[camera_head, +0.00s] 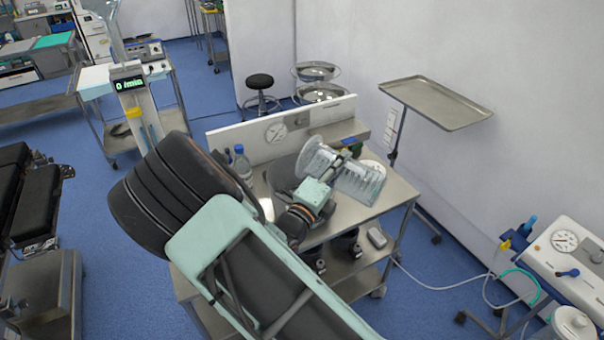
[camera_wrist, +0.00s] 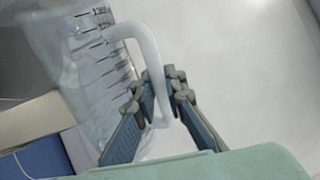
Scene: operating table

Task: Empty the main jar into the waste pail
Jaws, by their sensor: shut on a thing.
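The main jar (camera_head: 359,181) is a large clear vessel with ribbed-looking sides, tilted well over above the metal table. In the wrist view the jar (camera_wrist: 92,60) shows black graduation marks and a pale loop handle (camera_wrist: 143,38). My gripper (camera_wrist: 158,92) is shut on that handle, with its fingers on either side of it. In the head view my gripper (camera_head: 331,172) is partly lost against the clear jar. I cannot tell what the jar holds. No waste pail can be made out for certain; my arm hides part of the table.
The metal table (camera_head: 388,203) has a white back panel (camera_head: 240,140) with a gauge. A small bottle (camera_head: 242,163) stands on its left side. A tray on a stand (camera_head: 437,101) is at the back right. Steel bowls (camera_head: 316,71) stand behind the table.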

